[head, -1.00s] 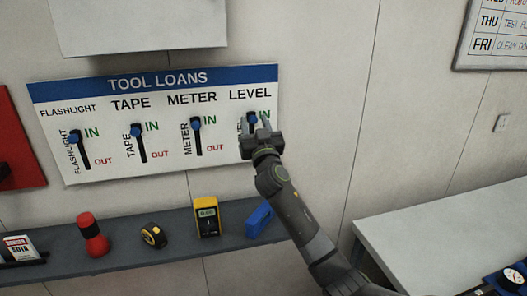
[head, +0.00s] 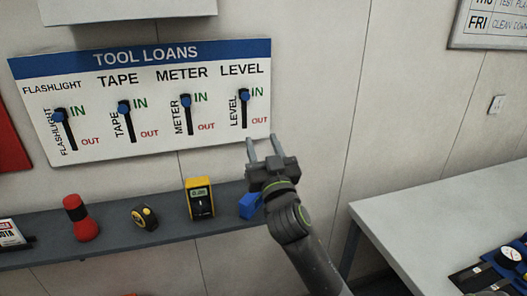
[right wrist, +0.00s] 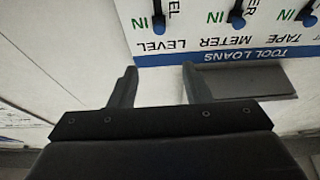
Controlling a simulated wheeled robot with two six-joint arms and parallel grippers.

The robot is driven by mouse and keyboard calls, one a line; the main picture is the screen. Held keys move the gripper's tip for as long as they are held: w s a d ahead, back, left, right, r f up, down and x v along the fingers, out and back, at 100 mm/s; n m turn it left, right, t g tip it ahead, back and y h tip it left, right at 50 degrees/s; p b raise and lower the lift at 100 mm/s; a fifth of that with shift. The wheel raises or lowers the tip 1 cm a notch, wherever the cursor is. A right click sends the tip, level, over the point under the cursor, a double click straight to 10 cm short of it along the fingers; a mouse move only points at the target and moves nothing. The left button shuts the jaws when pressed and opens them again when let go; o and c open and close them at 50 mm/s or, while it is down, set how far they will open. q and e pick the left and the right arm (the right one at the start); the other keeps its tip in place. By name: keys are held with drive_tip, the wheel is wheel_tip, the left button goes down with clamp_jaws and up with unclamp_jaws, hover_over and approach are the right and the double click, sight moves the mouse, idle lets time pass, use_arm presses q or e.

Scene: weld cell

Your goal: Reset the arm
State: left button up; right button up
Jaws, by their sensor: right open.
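My right gripper (head: 264,147) is open and empty in the head view, below the right end of the tool loans board (head: 150,52) and apart from it. Its two fingers (right wrist: 155,85) also show in the right wrist view, with nothing between them. The board has four sliders in slots, and all of their blue knobs are at the top, beside IN. The level knob (head: 244,94) is the one nearest my gripper. My left gripper is not in view.
A grey shelf (head: 170,236) under the board holds a red flashlight (head: 80,218), a tape measure (head: 144,216), a yellow meter (head: 200,198) and a blue level (head: 250,205), partly behind my gripper. A white table (head: 440,215) stands at the right.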

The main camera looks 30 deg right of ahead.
drive_tip(key=shift+s+f, duration=0.1)
idle(0.5)
drive_tip(key=s+d+f+g, duration=0.2)
drive_tip(key=s+f+g, duration=0.35)
drive_tip(key=f, duration=0.55)
drive_tip(key=s+d+f+g, duration=0.1)
drive_tip(key=s+f+g, duration=0.4)
drive_tip(key=f, duration=0.5)
drive_tip(key=s+a+f+n+g+y, duration=0.1)
drive_tip(key=s+f+g, duration=0.2)
drive_tip(key=s+f, duration=0.35)
drive_tip(key=s+a+f+g+y, duration=0.1)
drive_tip(key=s+a+f+g, duration=0.15)
drive_tip(key=s, duration=0.65)
drive_tip(key=s+f+n+g+y, duration=0.1)
drive_tip(key=s+f+g+y, duration=0.1)
drive_tip(key=s+f, duration=0.45)
wheel_tip(320, 180, down, 23)
drive_tip(key=s+d+g, duration=0.1)
drive_tip(key=g, duration=0.1)
drive_tip(key=s+a+f, duration=0.1)
drive_tip(key=s+f, duration=1.4)
drive_tip(key=f, duration=0.1)
drive_tip(key=shift+s+g, duration=0.25)
drive_tip(key=shift+g, duration=0.15)
